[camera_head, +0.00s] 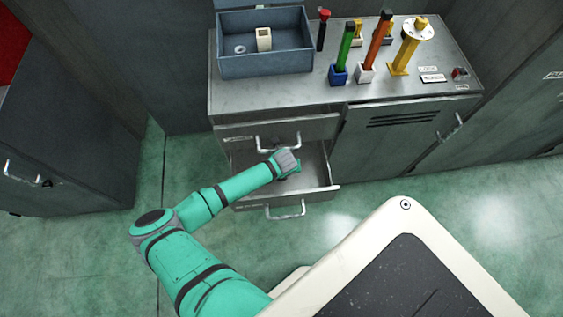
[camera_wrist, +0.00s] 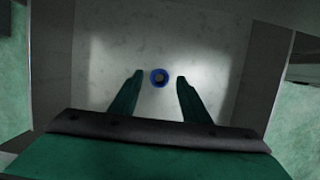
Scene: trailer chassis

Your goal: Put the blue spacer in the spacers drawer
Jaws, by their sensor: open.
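The spacer is hidden there behind my arm.
On the cabinet top (camera_head: 280,95) stand a blue-grey bin (camera_head: 265,64) holding a cream block and a ring, a green-handled tool (camera_head: 345,45), an orange-handled tool (camera_head: 377,45) and a yellow flanged post (camera_head: 410,45). An upper drawer (camera_head: 240,133) is closed above the open one.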

